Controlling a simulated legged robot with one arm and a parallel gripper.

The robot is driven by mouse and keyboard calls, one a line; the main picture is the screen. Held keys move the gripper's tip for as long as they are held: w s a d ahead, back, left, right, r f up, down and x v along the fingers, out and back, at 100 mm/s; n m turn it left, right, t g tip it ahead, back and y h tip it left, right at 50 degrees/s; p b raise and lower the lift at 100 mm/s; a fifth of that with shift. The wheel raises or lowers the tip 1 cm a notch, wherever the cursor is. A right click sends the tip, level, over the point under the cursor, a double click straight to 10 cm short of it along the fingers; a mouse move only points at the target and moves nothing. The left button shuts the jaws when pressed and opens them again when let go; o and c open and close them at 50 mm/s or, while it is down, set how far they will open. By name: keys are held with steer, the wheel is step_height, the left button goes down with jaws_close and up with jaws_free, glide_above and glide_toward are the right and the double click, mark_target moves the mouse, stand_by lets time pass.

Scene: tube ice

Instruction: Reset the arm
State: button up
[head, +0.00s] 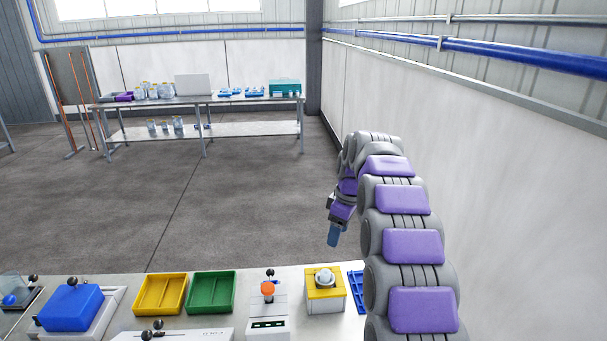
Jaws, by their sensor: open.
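My gripper (333,240) hangs from the end of my purple and grey arm, in the right half of the head view. It points down, with a blue part at its tip. It is open, but its two fingers cannot be told apart at this size. The arm reaches forward along the right side and bends down at its far end. The gripper appears above and beyond the far edge of the near bench, in front of bare floor. No object can be made out between its fingers.
The near bench (205,309) holds a blue box (71,308), a yellow tray (160,294), a green tray (212,293), a device with an orange top (267,288) and a yellow-topped box (324,292). A white wall (500,170) stands right. A laboratory table (250,99) stands far back.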

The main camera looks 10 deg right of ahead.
steer(key=s+a+r+m+g+h, duration=0.2)
steer(key=s+m, duration=0.6)
steer(key=s, duration=2.7)
steer(key=s+f+m, duration=0.3)
steer(key=s, duration=1.1)
steer(key=shift+s+a+f+g, duration=0.2)
steer(key=shift+s+f+g, duration=0.1)
steer(key=shift+s+f, duration=0.1)
steer(key=shift+w, duration=0.1)
